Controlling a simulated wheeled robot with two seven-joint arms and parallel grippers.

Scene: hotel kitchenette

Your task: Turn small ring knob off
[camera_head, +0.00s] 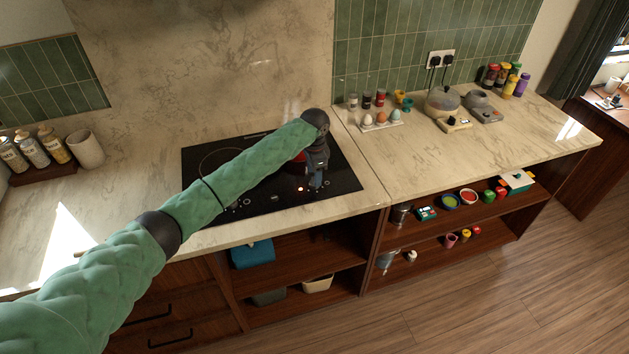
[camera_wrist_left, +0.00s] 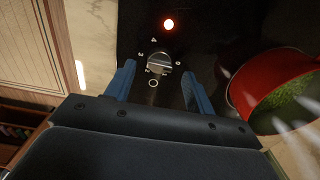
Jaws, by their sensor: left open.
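The black cooktop (camera_head: 258,205) is set in the marble counter, with my left gripper (camera_head: 317,183) low over its front right part. In the left wrist view a small grey knob (camera_wrist_left: 159,62) stands on the cooktop, with white marks around it. My left gripper (camera_wrist_left: 159,76) is open, with one blue finger to each side of the knob. I cannot tell whether either finger touches it. My right gripper is not in view.
A red pot (camera_wrist_left: 270,85) with green contents stands close beside the right finger in the wrist view; my arm hides most of it in the head view. Open shelves lie below.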

